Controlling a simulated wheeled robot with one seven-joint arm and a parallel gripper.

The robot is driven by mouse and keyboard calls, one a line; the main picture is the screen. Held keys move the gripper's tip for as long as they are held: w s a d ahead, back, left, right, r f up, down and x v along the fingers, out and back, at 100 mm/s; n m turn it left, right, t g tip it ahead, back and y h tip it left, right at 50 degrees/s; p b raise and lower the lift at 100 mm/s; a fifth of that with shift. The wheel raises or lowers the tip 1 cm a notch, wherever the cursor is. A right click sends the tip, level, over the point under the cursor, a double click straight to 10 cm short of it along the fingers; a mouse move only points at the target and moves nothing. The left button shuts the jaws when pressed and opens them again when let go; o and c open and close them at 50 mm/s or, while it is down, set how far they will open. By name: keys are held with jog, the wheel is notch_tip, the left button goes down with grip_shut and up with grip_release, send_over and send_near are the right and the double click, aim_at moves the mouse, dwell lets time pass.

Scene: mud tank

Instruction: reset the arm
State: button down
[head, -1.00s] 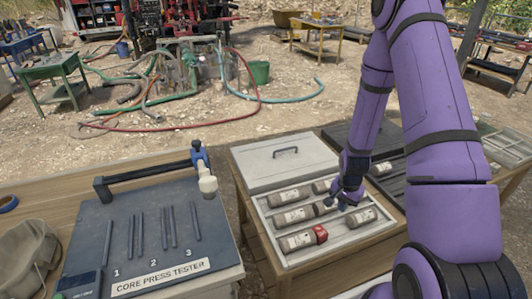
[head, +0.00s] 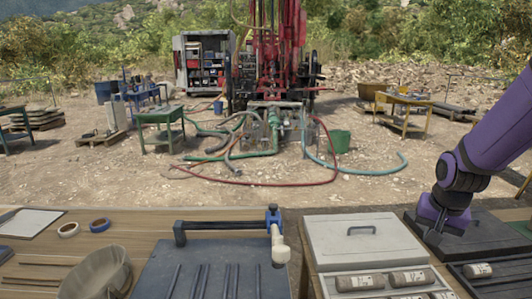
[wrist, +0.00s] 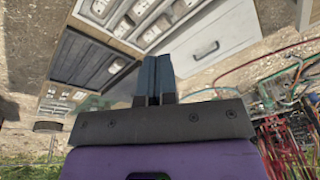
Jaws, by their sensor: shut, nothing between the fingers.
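My gripper (head: 434,238) is at the right of the head view, raised above the dark tray beside the core box. In the wrist view its two dark fingers (wrist: 153,78) are together with nothing between them. My purple arm reaches in from the right edge of the head view. The core box (head: 330,288) stands below and left of the gripper, its pale lid (head: 365,243) lying behind it. Several core samples (head: 360,282) lie in its tray, apart from the gripper.
A dark tray (head: 480,244) is at the right. The air above the tables is clear.

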jog(key=s+a+r+n+t, duration=0.1)
jog(key=s+a+r+n, duration=0.2)
jog(key=s+r, duration=0.6)
jog(key=s+a+r+n+t, duration=0.1)
jog(key=s+a+r+n, duration=0.2)
jog(key=s+r, duration=0.6)
jog(key=shift+s+a+r+t, duration=0.2)
jog(key=shift+s+a+t, duration=0.2)
jog(key=shift+a, duration=0.45)
